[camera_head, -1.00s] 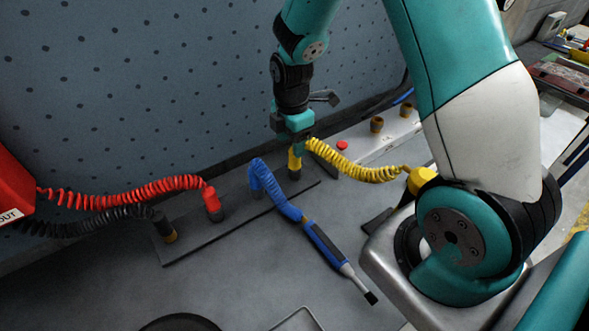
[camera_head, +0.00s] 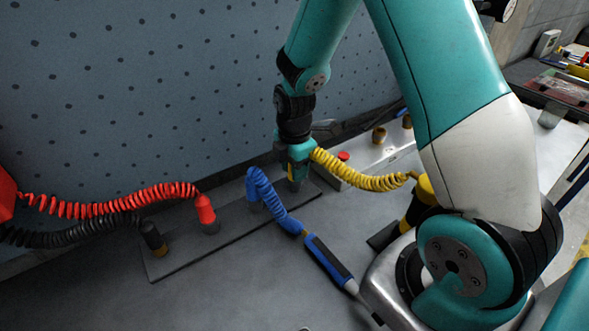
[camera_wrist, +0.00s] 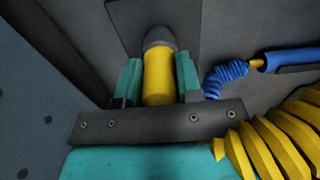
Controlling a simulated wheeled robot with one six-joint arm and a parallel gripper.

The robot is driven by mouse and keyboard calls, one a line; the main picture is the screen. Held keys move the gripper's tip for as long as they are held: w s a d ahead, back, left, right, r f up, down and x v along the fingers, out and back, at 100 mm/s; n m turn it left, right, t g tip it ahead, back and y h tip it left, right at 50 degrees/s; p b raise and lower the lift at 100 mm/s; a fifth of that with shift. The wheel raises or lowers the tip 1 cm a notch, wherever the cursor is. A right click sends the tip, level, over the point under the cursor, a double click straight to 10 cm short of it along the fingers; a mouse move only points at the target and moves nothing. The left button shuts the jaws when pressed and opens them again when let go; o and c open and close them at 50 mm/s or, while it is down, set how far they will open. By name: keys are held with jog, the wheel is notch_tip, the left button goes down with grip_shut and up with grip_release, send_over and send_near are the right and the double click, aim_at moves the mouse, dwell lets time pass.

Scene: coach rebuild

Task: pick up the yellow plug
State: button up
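The yellow plug (camera_wrist: 157,78) stands between the two teal fingers of my gripper (camera_wrist: 159,75) in the wrist view, its grey lower end pointing away from the camera. The fingers lie close along both sides of it; I cannot tell whether they press on it. In the head view my gripper (camera_head: 297,172) is low over the dark strip (camera_head: 225,238) and hides most of the plug. The coiled yellow cord (camera_head: 365,178) runs right from the gripper, and its thick coils (camera_wrist: 285,140) fill the wrist view's lower right.
A blue coiled cord (camera_head: 270,198) with a blue-handled tool (camera_head: 328,260) lies just in front of the gripper. The red plug (camera_head: 205,209) and black plug (camera_head: 152,236) stand left on the strip. A pegboard wall (camera_head: 130,90) rises close behind. A red button (camera_head: 343,156) is to the right.

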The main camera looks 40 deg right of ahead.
jog(key=shift+c, duration=0.5)
notch_tip(320, 180, up, 25)
jog(key=p, duration=0.3)
dwell(0.6)
jog(key=shift+f, duration=0.15)
